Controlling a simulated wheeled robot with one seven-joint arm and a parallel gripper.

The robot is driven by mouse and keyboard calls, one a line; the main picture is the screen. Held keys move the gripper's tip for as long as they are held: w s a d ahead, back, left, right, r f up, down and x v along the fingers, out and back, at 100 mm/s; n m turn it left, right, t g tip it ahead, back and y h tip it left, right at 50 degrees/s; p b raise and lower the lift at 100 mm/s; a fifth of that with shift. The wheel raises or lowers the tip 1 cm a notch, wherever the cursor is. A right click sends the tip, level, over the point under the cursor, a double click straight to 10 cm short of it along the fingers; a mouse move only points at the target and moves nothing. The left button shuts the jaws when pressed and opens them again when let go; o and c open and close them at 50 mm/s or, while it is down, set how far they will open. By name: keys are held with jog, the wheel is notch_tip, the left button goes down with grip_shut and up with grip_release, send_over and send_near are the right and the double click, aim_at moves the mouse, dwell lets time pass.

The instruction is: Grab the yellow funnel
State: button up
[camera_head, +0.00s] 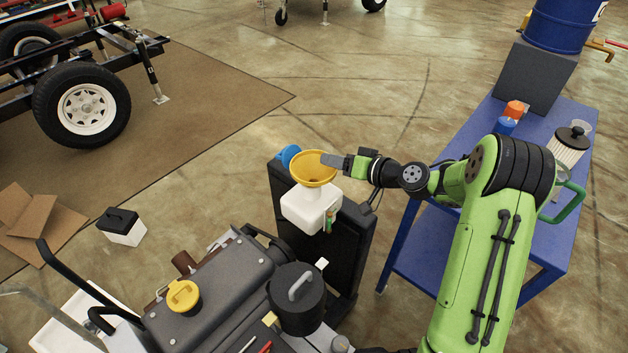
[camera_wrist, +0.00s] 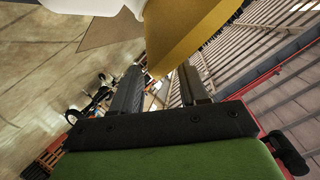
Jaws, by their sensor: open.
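The yellow funnel (camera_head: 314,172) sits upright on the white jug (camera_head: 311,208), which stands on a dark radiator-like block. My gripper (camera_head: 326,159) reaches in from the right, and its fingertips are at the funnel's rim. In the wrist view, the funnel (camera_wrist: 185,32) fills the upper middle, and its edge dips toward the gap between my two open fingers (camera_wrist: 158,84). Whether either finger touches the funnel, I cannot tell. Part of the white jug shows at the top left of the wrist view.
A blue cap (camera_head: 288,154) lies beside the funnel. The engine (camera_head: 216,290) with a yellow cap (camera_head: 183,296) stands in front. A blue table (camera_head: 571,215) with a pedestal, blue barrel and containers is at right. Bare floor lies behind the funnel.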

aim_at(305, 168)
jog(key=x, duration=0.3)
jog(key=shift+c, duration=0.4)
grip_shut()
jog(key=shift+r, duration=0.1)
